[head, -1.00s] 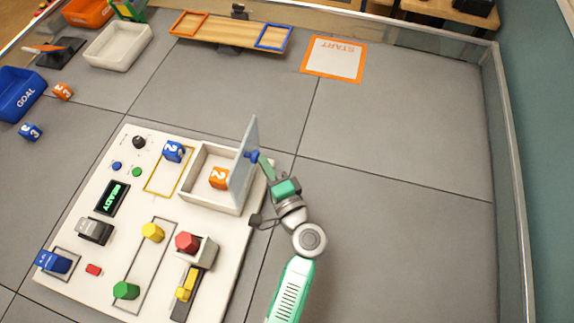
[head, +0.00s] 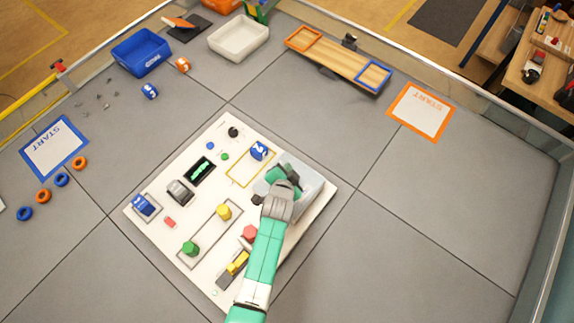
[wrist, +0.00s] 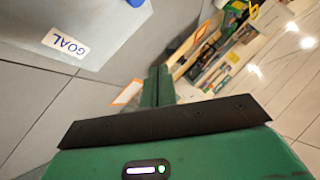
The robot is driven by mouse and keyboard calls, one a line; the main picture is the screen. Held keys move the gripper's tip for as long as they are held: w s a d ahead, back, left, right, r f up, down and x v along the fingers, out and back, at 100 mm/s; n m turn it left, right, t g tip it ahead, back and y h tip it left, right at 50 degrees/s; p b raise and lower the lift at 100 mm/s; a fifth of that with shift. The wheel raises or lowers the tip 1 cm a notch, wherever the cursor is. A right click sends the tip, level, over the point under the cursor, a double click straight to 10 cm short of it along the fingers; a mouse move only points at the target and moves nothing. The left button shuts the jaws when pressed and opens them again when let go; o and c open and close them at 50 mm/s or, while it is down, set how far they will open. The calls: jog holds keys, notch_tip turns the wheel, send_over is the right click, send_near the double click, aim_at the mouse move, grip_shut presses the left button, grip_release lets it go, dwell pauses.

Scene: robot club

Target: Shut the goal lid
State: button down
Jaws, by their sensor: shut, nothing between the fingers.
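The grey goal lid (head: 309,190) is now low over the goal box on the white board (head: 322,205); my arm covers part of it, and I cannot tell if it is fully flush. The orange cube inside the box is hidden. In the wrist view, a grey panel with a GOAL label (wrist: 66,43) fills the upper left, with a blue knob (wrist: 135,2) at the top edge. My gripper (head: 281,174) is above the lid area in the head view. Its green fingers (wrist: 158,85) are together and empty in the wrist view, apart from the labelled panel.
Open grey floor lies right of the board.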

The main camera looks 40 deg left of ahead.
jog(key=a+f+b, duration=0.6)
jog(key=f+b, duration=0.1)
jog(key=shift+f, duration=0.1)
jog(key=a+f+b, duration=0.1)
jog(key=f+b, duration=0.1)
jog(key=b, duration=0.1)
jog(key=shift+a, duration=0.15)
jog(key=shift+f, duration=0.15)
jog(key=s+r+p, duration=0.4)
jog(key=s+r, duration=0.3)
jog(key=r, duration=0.4)
jog(key=shift+a+r+p, duration=0.2)
jog(key=shift+a+p, duration=0.05)
jog(key=shift+p, duration=0.05)
jog(key=shift+s, duration=0.1)
